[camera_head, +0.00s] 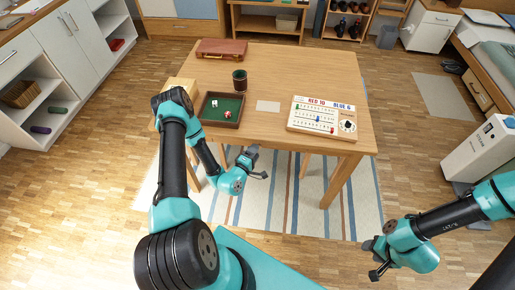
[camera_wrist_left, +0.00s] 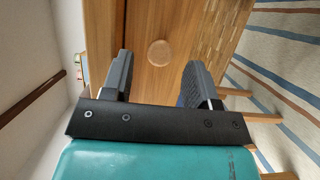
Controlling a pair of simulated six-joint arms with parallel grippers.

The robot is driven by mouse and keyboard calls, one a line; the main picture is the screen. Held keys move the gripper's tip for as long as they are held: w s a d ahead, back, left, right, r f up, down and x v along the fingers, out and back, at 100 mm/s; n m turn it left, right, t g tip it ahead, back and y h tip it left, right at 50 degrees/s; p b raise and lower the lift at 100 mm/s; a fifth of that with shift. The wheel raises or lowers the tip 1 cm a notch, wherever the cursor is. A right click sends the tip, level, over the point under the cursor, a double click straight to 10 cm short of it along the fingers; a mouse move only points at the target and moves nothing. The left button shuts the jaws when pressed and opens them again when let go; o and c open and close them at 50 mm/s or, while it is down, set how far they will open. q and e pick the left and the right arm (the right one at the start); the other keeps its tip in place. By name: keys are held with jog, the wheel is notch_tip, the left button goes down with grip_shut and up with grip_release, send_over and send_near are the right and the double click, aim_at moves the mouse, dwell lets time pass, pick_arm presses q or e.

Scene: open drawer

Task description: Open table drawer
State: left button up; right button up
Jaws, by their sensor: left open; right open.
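The wooden table (camera_head: 272,66) stands ahead of me in the head view. A round wooden knob (camera_wrist_left: 159,53) sits on a flat wooden front (camera_wrist_left: 196,32) in the left wrist view. My left gripper (camera_head: 258,164) is low near the table's front edge. Its open fingers (camera_wrist_left: 159,68) stand either side of the knob in that picture, with no visible contact; the distance to it cannot be told. The knob does not show in the head view, and no drawer gap is visible. My right gripper (camera_head: 374,258) is open and empty at the lower right, away from the table.
On the table are a brown case (camera_head: 221,48), a dice tray (camera_head: 221,110), a dark cup (camera_head: 239,80), a pale card (camera_head: 268,106) and a score board (camera_head: 318,116). A striped rug (camera_head: 290,205) lies below. A white unit (camera_head: 485,150) stands at the right.

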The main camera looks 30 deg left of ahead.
pick_arm(q)
jog(key=shift+w, duration=1.5)
grip_shut()
